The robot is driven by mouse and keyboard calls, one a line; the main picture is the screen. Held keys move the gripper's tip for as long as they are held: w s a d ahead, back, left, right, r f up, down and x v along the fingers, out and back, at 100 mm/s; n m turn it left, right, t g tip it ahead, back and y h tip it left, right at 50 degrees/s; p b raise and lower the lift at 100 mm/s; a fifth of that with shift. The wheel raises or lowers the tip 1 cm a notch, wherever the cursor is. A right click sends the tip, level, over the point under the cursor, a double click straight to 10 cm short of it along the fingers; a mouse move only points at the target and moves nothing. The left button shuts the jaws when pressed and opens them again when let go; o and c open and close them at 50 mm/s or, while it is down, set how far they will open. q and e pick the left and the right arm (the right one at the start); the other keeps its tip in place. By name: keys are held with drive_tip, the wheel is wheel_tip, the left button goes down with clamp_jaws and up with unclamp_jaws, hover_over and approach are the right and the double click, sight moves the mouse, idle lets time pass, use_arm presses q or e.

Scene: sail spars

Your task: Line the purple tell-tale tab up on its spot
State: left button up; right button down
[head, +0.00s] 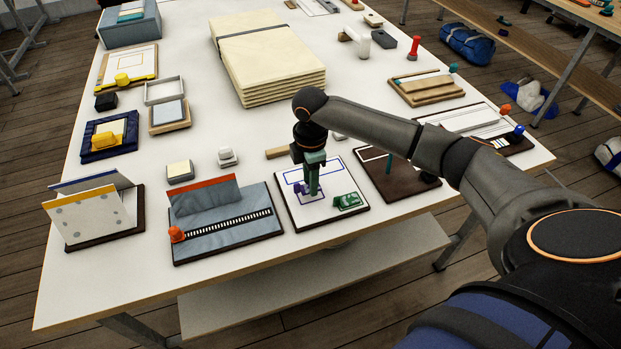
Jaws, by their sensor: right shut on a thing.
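My right gripper (310,191) reaches down over a white board (325,222) with a dark edge at the front middle of the table. It is shut on the small purple tell-tale tab (302,188), which shows just beside the fingertips, low over the board. The fingers hide part of the tab. Purple outline marks show around and below it on the board, but whether the tab sits inside them or touches the board I cannot tell. A green piece (347,201) lies on the board to the right of the tab. My left gripper is out of view.
Left of the board is a grey-blue panel (225,240) with an orange knob (176,234). A dark brown board (392,180) stands close on the right, under my forearm. A stack of cream sheets (270,60) lies behind. The table's front edge is near.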

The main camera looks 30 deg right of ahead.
drive_tip(key=shift+f, duration=1.25)
drive_tip(key=shift+c, duration=2.2)
unclamp_jaws()
drive_tip(key=shift+c, duration=0.2)
drive_tip(key=shift+c, duration=0.6)
drive_tip(key=shift+r, duration=3.55)
